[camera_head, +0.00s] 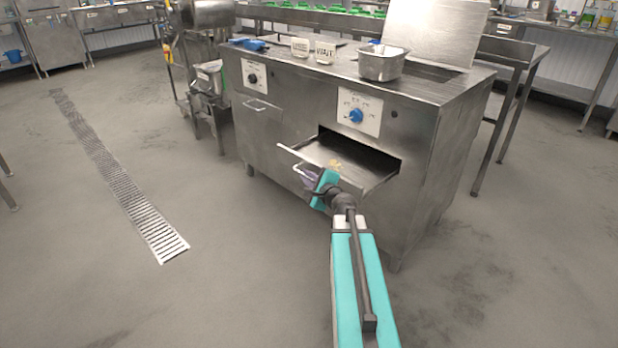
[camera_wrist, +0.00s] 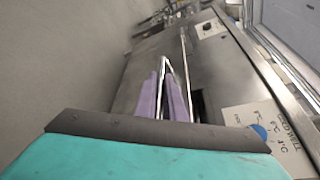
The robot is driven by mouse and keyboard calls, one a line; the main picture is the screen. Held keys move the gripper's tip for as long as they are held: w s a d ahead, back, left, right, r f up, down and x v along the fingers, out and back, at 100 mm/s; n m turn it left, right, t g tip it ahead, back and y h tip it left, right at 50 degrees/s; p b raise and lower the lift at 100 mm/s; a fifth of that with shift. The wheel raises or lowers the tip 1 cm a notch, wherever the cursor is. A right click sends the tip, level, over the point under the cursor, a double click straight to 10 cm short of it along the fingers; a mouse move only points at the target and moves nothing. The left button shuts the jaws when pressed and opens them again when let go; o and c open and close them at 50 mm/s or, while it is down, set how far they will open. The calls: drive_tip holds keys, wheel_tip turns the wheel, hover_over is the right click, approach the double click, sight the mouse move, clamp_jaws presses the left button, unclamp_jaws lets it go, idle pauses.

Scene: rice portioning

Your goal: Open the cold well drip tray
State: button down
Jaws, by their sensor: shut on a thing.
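The cold well drip tray (camera_head: 362,165) is a shallow steel drawer in the front of the steel counter, under the panel with a blue knob. It stands pulled out of its slot, and a small tan patch lies on it. My gripper (camera_head: 310,178) is at the tray's front, with its fingers shut on the bar handle (camera_head: 290,160). In the wrist view the two purple fingers (camera_wrist: 165,98) sit on either side of the bright handle bar. The cold well panel (camera_wrist: 262,130) shows at the right there. My wrist hides part of the tray's front.
A second front with a handle (camera_head: 257,105) is shut at the left of the counter (camera_head: 430,140). A steel pan (camera_head: 382,66), two small signs (camera_head: 313,49) and a raised lid (camera_head: 432,30) are on top. The floor in front is clear, with a drain grate (camera_head: 120,180) at left.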

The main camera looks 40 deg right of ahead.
drive_tip(key=shift+s+a, duration=0.2)
drive_tip(key=shift+a, duration=0.7)
drive_tip(key=c, duration=1.8)
unclamp_jaws()
drive_tip(key=shift+w, duration=0.1)
drive_tip(key=shift+c, duration=0.2)
drive_tip(key=p+v, duration=0.5)
drive_tip(key=shift+s+r, duration=0.25)
drive_tip(key=shift+s, duration=0.1)
